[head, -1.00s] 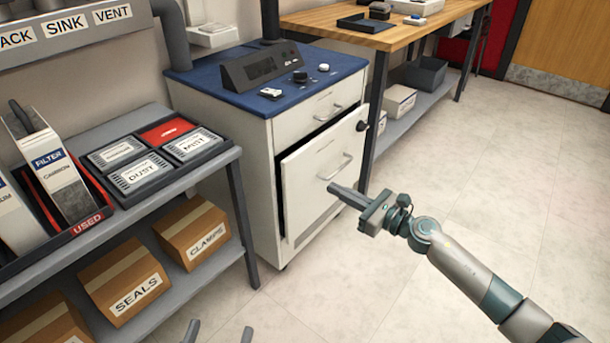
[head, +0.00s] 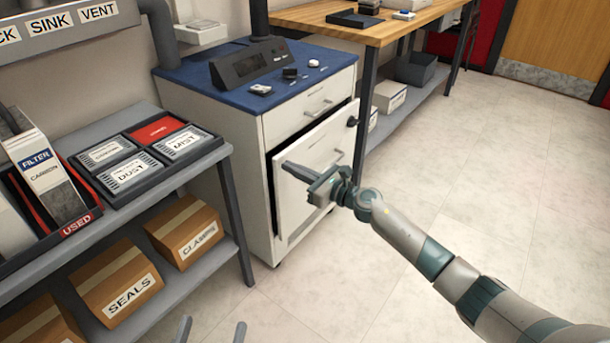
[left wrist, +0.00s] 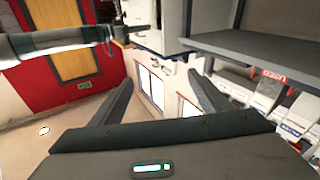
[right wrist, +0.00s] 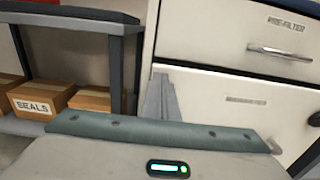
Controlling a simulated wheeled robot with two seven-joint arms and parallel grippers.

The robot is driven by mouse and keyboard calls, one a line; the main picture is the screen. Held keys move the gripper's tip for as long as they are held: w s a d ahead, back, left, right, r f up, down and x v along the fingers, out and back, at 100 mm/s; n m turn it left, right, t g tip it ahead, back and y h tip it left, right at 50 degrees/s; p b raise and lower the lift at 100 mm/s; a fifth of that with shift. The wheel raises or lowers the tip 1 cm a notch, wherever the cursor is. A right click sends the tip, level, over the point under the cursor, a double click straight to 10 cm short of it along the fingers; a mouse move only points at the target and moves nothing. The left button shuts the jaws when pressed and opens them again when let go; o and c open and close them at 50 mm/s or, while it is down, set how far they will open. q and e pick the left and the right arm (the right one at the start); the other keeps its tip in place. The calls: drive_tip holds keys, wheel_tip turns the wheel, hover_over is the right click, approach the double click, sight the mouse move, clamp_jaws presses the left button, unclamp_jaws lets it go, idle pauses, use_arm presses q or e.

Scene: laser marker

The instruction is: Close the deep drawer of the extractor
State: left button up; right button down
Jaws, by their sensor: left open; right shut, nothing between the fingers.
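The extractor (head: 190,76) is a white cabinet with a blue top. Its deep drawer (head: 318,140), the lower one, stands partly out, with a dark gap along its top and left side. The drawer front also shows in the right wrist view (right wrist: 225,110). My left gripper (head: 212,330) is open and empty, low in the head view, away from the drawer.
The shallow upper drawer (head: 312,112) looks shut. A grey rack (head: 222,160) with filter trays and boxes (head: 187,232) stands left of the extractor. A wooden workbench (head: 350,28) stands behind to the right. The floor (head: 480,180) at right is clear.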

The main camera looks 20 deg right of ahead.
sight(280, 160)
use_arm(q)
drive_tip(key=shift+s+r, duration=0.1)
drive_tip(key=shift+r, duration=0.2)
use_arm(e)
drive_tip(key=shift+w+a, duration=0.35)
drive_tip(key=shift+w, duration=0.1)
use_arm(q)
drive_tip(key=shift+d, duration=0.1)
use_arm(e)
drive_tip(key=shift+w+a, duration=0.1)
drive_tip(key=shift+w, duration=0.05)
drive_tip(key=b+x, duration=0.2)
drive_tip(key=x, duration=0.2)
drive_tip(key=shift+r, duration=0.2)
use_arm(q)
drive_tip(key=s+r+t+h, duration=0.1)
drive_tip(key=s+r+t, duration=0.2)
drive_tip(key=r, duration=0.3)
drive_tip(key=shift+s+d+t+h, duration=0.2)
drive_tip(key=shift+s+t+h, duration=0.1)
drive_tip(key=shift+t, duration=0.2)
use_arm(e)
drive_tip(key=shift+r, duration=0.15)
